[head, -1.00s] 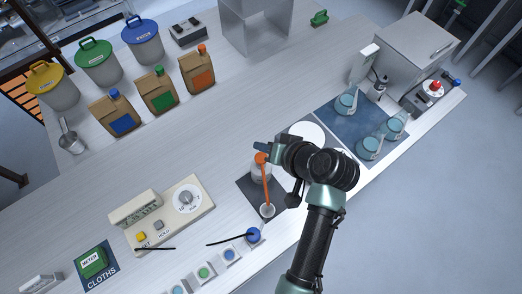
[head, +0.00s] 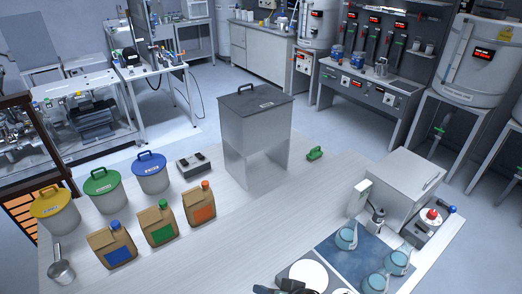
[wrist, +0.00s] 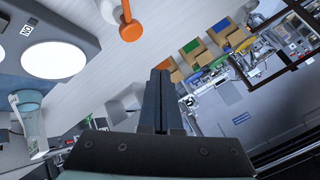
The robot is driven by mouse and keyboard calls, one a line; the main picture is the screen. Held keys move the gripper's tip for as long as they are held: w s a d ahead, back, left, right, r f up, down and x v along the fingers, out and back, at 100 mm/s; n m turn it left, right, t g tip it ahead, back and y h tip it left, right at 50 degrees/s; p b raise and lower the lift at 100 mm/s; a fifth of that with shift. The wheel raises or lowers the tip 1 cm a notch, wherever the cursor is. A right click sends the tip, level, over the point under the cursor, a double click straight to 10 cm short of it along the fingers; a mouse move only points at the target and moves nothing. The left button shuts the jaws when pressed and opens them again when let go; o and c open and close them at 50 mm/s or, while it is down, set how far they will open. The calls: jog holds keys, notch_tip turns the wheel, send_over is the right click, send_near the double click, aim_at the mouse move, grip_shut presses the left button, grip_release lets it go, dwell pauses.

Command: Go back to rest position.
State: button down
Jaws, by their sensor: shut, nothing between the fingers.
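My gripper (wrist: 158,100) shows in the wrist view, its two dark fingers together and nothing between them. It points out over the worktop, and no object touches the fingers there. In the head view only a small dark part of my arm's end shows at the bottom edge; the rest is out of frame. In the wrist view a white round disc (wrist: 53,60) on a grey plate lies to the left of the fingers. An orange-ended tool (wrist: 131,30) is above and left of them.
A grey hopper (head: 256,118) stands mid-table. Lidded bins (head: 103,188) and brown jugs (head: 157,225) stand at left. Flasks (head: 346,238) stand on a blue mat (head: 348,262) at right, near a grey cabinet (head: 408,186). The worktop's middle is bare.

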jog(key=w+d+r+n+t+h+b, duration=0.1)
jog(key=w+r+t+h+b, duration=0.3)
jog(key=r, duration=1.1)
jog(key=w+r+t+b, duration=0.2)
jog(key=w+r+t, duration=0.4)
jog(key=r, duration=0.9)
jog(key=s+r+t+h+b, duration=0.1)
jog(key=s+r+t, duration=0.4)
jog(key=s+r, duration=0.3)
jog(key=s+a+r+t+h+b, duration=0.1)
jog(key=s+r+t, duration=0.4)
jog(key=r, duration=0.9)
jog(key=s, duration=0.3)
jog(key=shift+s+a+r+t+b, duration=0.15)
jog(key=shift+a+r+t+b, duration=0.1)
jog(key=shift+a+t+b, duration=0.05)
jog(key=c, duration=1.5)
grip_release()
jog(key=shift+c, duration=0.2)
